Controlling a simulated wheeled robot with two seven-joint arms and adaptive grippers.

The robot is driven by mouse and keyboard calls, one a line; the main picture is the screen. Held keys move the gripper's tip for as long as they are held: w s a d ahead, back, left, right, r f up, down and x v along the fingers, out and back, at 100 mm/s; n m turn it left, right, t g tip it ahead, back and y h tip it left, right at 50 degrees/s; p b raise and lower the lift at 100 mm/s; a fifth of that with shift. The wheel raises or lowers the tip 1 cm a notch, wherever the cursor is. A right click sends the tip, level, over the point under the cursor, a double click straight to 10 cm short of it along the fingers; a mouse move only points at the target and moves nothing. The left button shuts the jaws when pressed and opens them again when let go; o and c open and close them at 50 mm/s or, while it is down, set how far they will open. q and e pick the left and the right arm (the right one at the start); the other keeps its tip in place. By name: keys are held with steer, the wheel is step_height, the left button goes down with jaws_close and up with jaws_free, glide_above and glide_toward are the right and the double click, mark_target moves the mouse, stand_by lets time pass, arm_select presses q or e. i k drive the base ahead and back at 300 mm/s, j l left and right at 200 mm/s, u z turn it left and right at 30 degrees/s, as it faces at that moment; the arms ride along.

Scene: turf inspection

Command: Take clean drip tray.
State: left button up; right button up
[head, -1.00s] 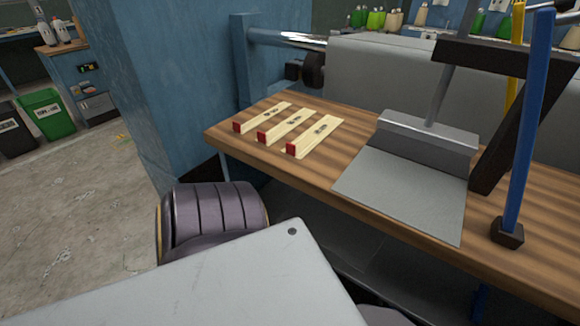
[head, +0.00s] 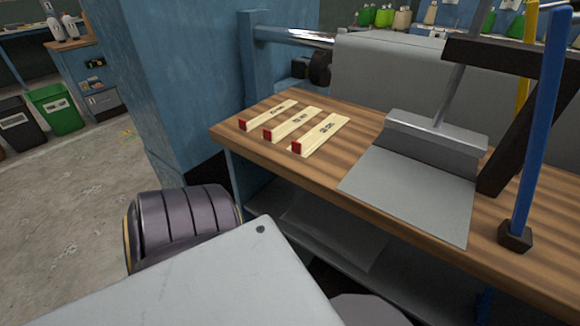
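A flat grey sheet (head: 345,238) lies on the shelf under the bench, partly hidden; I cannot tell if it is the clean drip tray. Another flat grey plate (head: 405,195) lies on the bench top, with a grey block and a slanted rod at its back edge. A large pale grey panel (head: 190,285) with a small dark hole near its corner fills the bottom of the head view. I cannot tell whether the panel is a held tray or part of me. No gripper fingers show.
The wooden bench (head: 300,175) carries several pale strips with red ends (head: 322,136). A blue post (head: 540,130) and a dark bracket (head: 505,165) stand at its right. A blue pillar (head: 165,100) stands left. Floor (head: 60,220) is open at left, with a green bin (head: 56,110) behind.

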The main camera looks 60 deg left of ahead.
mark_target(306, 256)
steer(key=u, duration=1.85)
steer(key=i+j+z, duration=0.1)
steer(key=j+z, duration=0.25)
steer(key=i+j+z, duration=0.1)
steer(key=z, duration=0.25)
steer(key=j+z, duration=0.35)
